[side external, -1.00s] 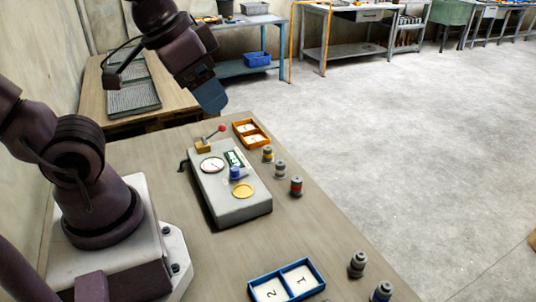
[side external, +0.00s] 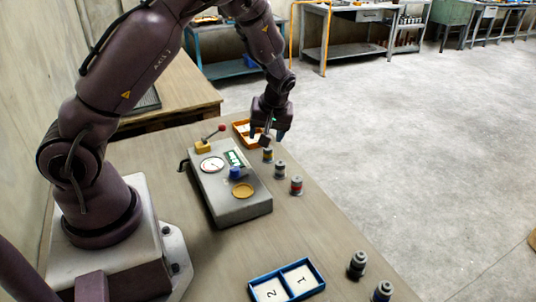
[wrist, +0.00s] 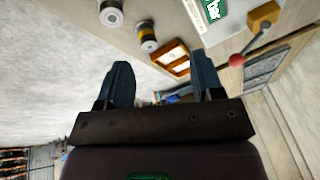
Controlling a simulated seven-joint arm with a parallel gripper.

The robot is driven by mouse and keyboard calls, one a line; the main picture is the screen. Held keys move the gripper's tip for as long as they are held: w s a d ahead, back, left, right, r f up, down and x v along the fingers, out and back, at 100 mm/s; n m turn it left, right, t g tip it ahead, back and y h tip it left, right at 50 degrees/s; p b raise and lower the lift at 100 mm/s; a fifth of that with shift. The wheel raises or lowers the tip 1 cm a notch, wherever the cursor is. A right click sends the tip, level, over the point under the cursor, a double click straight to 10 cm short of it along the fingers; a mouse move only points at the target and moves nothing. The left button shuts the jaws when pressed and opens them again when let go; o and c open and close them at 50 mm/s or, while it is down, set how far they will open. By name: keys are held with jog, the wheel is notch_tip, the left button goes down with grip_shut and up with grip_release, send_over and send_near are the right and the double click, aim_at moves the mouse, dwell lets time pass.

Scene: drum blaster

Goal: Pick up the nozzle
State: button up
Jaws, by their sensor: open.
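Several small grey nozzles stand upright on the table. A yellow-banded nozzle (side external: 267,155), a plain grey nozzle (side external: 280,169) and a red-banded nozzle (side external: 296,186) form a row right of the grey machine. Two dark grey nozzles (side external: 357,264) stand near the front right edge. My gripper (side external: 268,136) is open and empty, pointing down above the orange tray and near the yellow-banded nozzle. In the wrist view, the yellow-banded nozzle (wrist: 148,36) lies beyond my open fingers (wrist: 160,64), left of the orange tray; a plain grey nozzle (wrist: 111,14) shows farther up.
The grey blaster machine (side external: 231,205) has a gauge, a blue knob and a red-tipped lever (side external: 221,128). The orange two-part tray (side external: 242,127) is partly hidden by my gripper. A blue tray (side external: 250,291) marked 1 and 2 sits at the front. Bare table lies between.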

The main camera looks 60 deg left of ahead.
aim_at(269, 148)
jog(key=w+a+f+n, duration=0.1)
jog(key=a+f, duration=0.1)
jog(key=f, duration=0.1)
jog(key=w+a+f+n, duration=0.1)
jog(key=a+f, duration=0.1)
jog(key=f, duration=0.2)
jog(key=w+a+f+n+t, duration=0.1)
jog(key=a+f, duration=0.1)
jog(key=f, duration=0.2)
jog(key=shift+w+a+y, duration=0.2)
jog(key=shift+w+y, duration=0.1)
jog(key=c, duration=1.1)
jog(key=shift+r, duration=0.15)
